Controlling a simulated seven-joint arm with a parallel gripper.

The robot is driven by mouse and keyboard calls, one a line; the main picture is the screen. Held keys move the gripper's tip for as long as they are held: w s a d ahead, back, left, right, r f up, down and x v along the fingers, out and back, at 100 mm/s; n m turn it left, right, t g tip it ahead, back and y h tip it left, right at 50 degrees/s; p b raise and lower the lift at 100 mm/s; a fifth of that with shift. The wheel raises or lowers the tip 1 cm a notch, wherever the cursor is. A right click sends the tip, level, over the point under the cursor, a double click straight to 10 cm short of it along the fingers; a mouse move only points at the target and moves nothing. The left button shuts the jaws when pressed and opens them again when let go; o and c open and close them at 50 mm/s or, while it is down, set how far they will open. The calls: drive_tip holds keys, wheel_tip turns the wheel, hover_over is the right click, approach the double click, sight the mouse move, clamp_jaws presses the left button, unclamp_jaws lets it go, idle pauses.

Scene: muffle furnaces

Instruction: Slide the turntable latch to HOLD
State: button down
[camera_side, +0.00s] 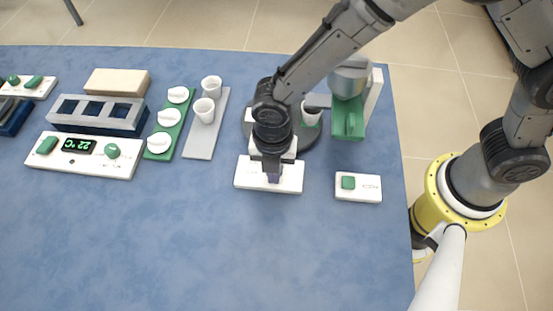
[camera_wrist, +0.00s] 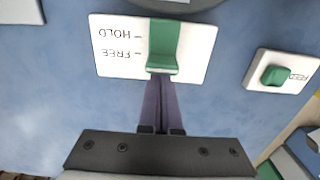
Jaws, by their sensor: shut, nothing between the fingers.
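The turntable latch is a green slider (camera_wrist: 163,45) on a white plate (camera_wrist: 203,58) marked HOLD and FREE, with the lettering upside down in the wrist view. Its raised near end lies closer to the FREE mark than to HOLD. My gripper (camera_wrist: 161,84) is shut and empty, its fingertips right at the near end of the slider; I cannot tell whether they touch. In the side view my gripper (camera_side: 273,178) is low over the plate (camera_side: 290,180) and hides the slider. The dark turntable (camera_side: 313,142) lies behind the plate, partly hidden by my arm.
A white box with a green button (camera_side: 348,183) stands to the right; it also shows in the wrist view (camera_wrist: 275,75). A green and white device (camera_side: 346,122) stands behind it. The front mat is clear.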

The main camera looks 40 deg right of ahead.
drive_tip(key=shift+w+d, duration=0.1)
idle(0.5)
drive_tip(key=shift+w+d, duration=0.8)
drive_tip(key=shift+s+a, duration=0.3)
drive_tip(key=shift+r, duration=3.55)
